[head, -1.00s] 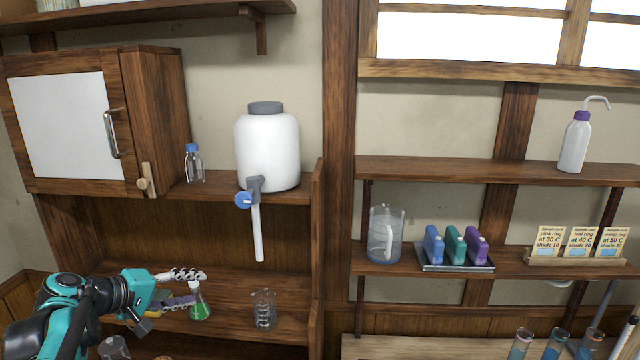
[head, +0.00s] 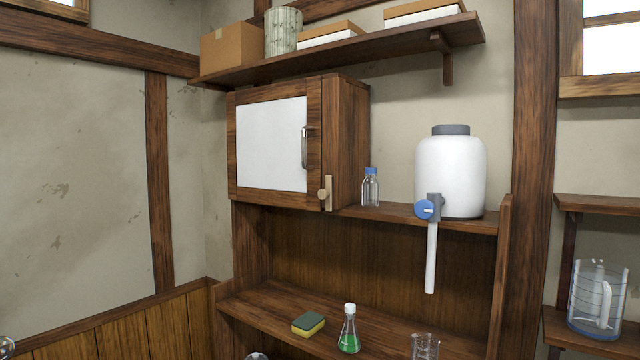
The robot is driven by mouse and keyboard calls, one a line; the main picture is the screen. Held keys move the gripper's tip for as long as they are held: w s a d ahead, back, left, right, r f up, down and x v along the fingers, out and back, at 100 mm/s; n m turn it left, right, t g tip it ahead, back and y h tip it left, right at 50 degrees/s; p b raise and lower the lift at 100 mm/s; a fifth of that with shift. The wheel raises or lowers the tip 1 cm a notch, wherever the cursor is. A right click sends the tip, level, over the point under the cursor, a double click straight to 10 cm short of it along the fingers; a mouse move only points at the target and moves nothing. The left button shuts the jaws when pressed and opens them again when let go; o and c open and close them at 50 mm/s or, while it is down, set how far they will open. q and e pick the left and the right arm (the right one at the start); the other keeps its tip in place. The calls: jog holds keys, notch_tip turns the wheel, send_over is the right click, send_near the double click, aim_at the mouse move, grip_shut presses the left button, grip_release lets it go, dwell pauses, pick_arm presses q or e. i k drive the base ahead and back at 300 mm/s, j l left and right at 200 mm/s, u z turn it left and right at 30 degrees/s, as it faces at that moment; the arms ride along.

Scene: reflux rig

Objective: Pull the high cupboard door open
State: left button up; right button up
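The high cupboard (head: 345,145) is a wooden box on the wall at the middle left of the head view. Its door (head: 271,145) has a white panel in a wooden frame and looks shut. A metal bar handle (head: 305,147) stands upright on the door's right side. A wooden latch with a round knob (head: 325,193) sits at the door's lower right corner. Neither gripper is in view. Only a small piece of my own arm shows at the lower left edge, well away from the cupboard.
A shelf (head: 350,58) with boxes runs above the cupboard. A small blue-capped bottle (head: 370,188) and a white tank with a tap (head: 450,172) stand right of it. A sponge (head: 308,323), a green flask (head: 348,335) and a beaker (head: 425,346) stand below. The left wall is bare.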

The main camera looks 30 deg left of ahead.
aim_at(274, 131)
jog(key=u, duration=1.2)
